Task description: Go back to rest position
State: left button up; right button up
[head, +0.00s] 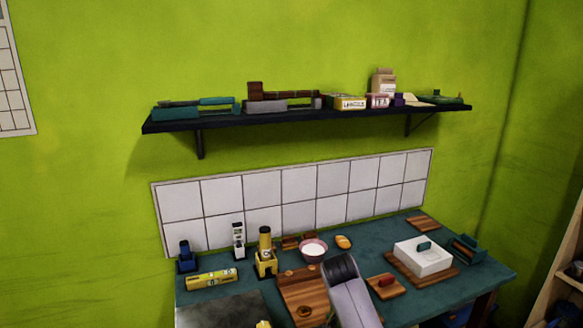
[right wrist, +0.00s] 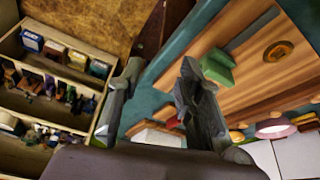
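My right gripper (right wrist: 160,70) shows in the right wrist view with its two dark fingers spread apart. Nothing is held between them. The fingers hang over the teal worktop, with wooden boards and a white box in the background. In the head view, a grey arm link of mine with a dark end rises from the bottom edge in front of the teal worktop (head: 376,238). Its gripper cannot be made out there. My left gripper is in neither view.
A white butter dish (head: 422,258) on a board, a pink bowl (head: 313,249), a yellow grinder (head: 265,252) and a yellow box (head: 211,279) stand on the worktop. A black wall shelf (head: 300,115) hangs above. A wooden shelf unit (right wrist: 62,75) with small goods is beside it.

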jog(key=s+d+f+n+y, duration=0.1)
jog(key=s+d+f+n, duration=0.15)
jog(key=s+f, duration=0.5)
jog(key=s+d+f+n+y, duration=0.1)
jog(key=s+f+n, duration=0.25)
jog(key=s, duration=0.65)
jog(key=s+d+r+n+t+y, duration=0.1)
jog(key=s+r+n, duration=0.15)
jog(key=s, duration=0.75)
jog(key=s+d+r+n, duration=0.15)
jog(key=s+n, duration=0.25)
jog(key=s, duration=0.6)
notch_tip(320, 180, down, 27)
jog(key=s+a+g+b, duration=0.1)
jog(key=b, duration=0.1)
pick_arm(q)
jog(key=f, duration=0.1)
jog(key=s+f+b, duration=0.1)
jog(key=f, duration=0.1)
pick_arm(e)
jog(key=s+d+f+g, duration=0.1)
jog(key=s+d+f, duration=0.2)
jog(key=s+f, duration=1.4)
jog(key=shift+f, duration=0.45)
